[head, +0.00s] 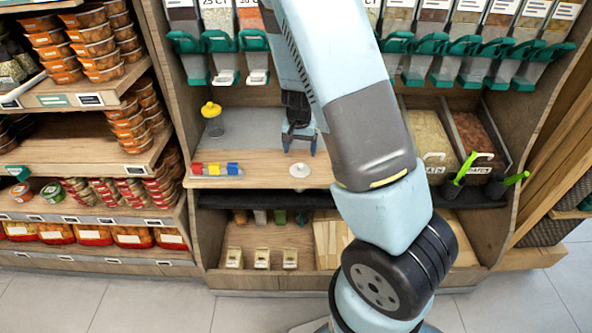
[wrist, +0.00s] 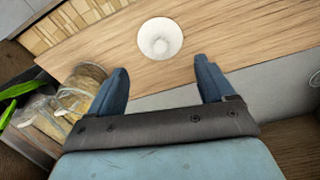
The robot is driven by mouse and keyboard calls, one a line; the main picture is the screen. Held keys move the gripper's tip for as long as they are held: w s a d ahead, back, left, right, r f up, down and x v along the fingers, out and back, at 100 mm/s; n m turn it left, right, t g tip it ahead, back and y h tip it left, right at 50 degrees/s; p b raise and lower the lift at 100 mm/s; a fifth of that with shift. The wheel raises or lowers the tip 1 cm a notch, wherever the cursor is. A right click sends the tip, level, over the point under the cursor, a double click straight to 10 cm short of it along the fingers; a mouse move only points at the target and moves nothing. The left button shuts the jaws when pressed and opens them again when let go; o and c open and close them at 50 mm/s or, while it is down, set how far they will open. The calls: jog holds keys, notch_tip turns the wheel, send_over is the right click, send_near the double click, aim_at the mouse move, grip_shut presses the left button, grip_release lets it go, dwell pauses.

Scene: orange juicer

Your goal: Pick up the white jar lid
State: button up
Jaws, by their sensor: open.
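The white jar lid (head: 299,170) is a small round disc with a raised knob. It lies on the wooden front part of the shelf. In the wrist view the lid (wrist: 160,38) is near the top centre, just beyond the fingertips and roughly in line with the gap between them. My gripper (head: 299,146) hangs over the shelf behind the lid, with its blue fingers pointing down. In the wrist view my gripper (wrist: 162,65) has its fingers wide apart with nothing between them. The fingers do not appear to touch the lid.
A yellow-topped jar (head: 212,118) stands at the back left of the shelf. A red, yellow and blue item (head: 216,169) lies at the front left edge. Bins (head: 434,140) with green-handled scoops (head: 463,170) are at the right. Dispensers (head: 220,42) hang above.

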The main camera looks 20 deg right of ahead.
aim_at(300, 164)
jog(key=shift+w+d+f, duration=0.1)
jog(key=shift+w+f, duration=0.1)
jog(key=shift+f, duration=1.2)
jog(key=shift+w+d+f, duration=0.1)
jog(key=shift+w+f, duration=0.1)
jog(key=shift+f, duration=1.15)
jog(key=shift+w+f, duration=0.2)
jog(key=shift+f, duration=1.2)
jog(key=shift+c, duration=0.4)
jog(key=shift+s, duration=0.1)
jog(key=c, duration=1)
jog(key=shift+o, duration=0.2)
